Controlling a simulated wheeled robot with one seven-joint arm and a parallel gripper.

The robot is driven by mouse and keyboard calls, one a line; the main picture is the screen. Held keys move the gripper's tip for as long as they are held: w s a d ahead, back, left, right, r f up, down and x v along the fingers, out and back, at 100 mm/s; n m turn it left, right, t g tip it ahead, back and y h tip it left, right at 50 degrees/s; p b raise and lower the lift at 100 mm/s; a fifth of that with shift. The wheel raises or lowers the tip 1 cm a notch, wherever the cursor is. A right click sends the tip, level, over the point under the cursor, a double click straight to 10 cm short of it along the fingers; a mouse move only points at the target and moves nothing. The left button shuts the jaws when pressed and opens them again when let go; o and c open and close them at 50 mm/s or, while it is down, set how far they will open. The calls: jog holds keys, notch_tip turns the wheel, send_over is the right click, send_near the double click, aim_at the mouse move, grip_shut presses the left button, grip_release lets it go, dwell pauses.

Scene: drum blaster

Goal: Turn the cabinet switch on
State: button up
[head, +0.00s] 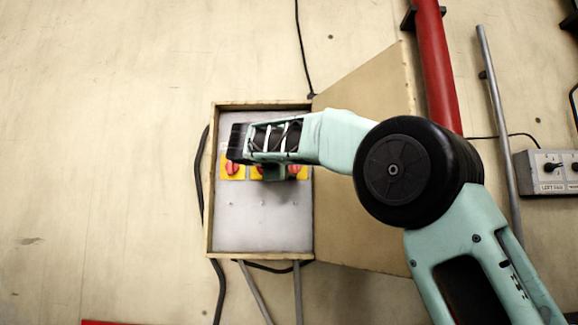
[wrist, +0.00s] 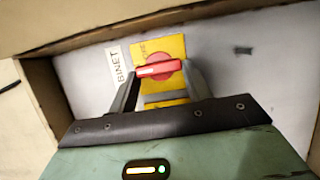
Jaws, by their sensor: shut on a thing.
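In the wrist view, a red rotary switch (wrist: 156,68) sits on a yellow plate (wrist: 173,47). Its handle lies almost level across the picture. My gripper (wrist: 161,72) is shut on it, with one finger at each end of the handle. In the head view, the open cabinet box (head: 262,225) has a grey panel with a row of red switches on yellow plates. My arm covers part of the row and hides my fingertips there.
The cabinet's wooden door (head: 365,230) stands open to the right, behind my arm. A red pipe (head: 437,70) and a grey pipe (head: 495,110) run up the wall. A grey switch box (head: 550,172) is at the far right. The wall left of the cabinet is mostly clear.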

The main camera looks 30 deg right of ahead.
jog(key=o, duration=0.7)
jog(key=b+v, duration=0.6)
jog(key=v, duration=1.1)
jog(key=shift+s+a+f, duration=0.15)
jog(key=shift+a, duration=0.05)
